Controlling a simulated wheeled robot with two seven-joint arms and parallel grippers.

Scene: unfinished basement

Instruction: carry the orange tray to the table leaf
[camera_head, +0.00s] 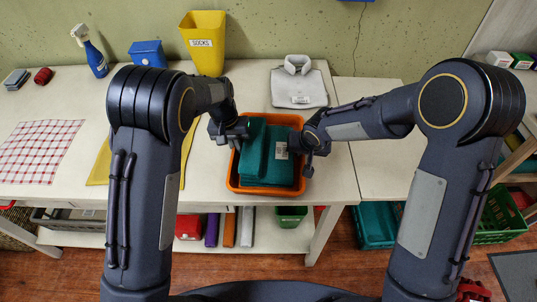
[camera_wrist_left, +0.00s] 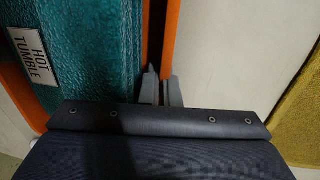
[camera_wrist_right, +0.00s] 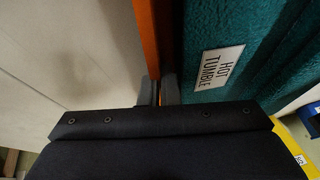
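The orange tray (camera_head: 266,190) is at the front of the main table, holding folded teal towels (camera_head: 280,165) with a "HOT TUMBLE" label. I cannot tell whether its base touches the table. My left gripper (camera_head: 238,133) is shut on its left rim; the rim (camera_wrist_left: 168,40) runs between the fingers (camera_wrist_left: 161,92) in the left wrist view. My right gripper (camera_head: 306,143) is shut on its right rim; the rim (camera_wrist_right: 157,45) runs between the fingers (camera_wrist_right: 159,92) in the right wrist view. The table leaf (camera_head: 380,165) adjoins the table on the right and is clear where visible.
A folded grey garment (camera_head: 299,87) lies behind the tray's right side. A yellow "SOCKS" bin (camera_head: 204,45), a blue box (camera_head: 148,53) and a spray bottle (camera_head: 92,50) stand at the back. A checked cloth (camera_head: 38,150) lies left. A green crate (camera_head: 500,217) is below right.

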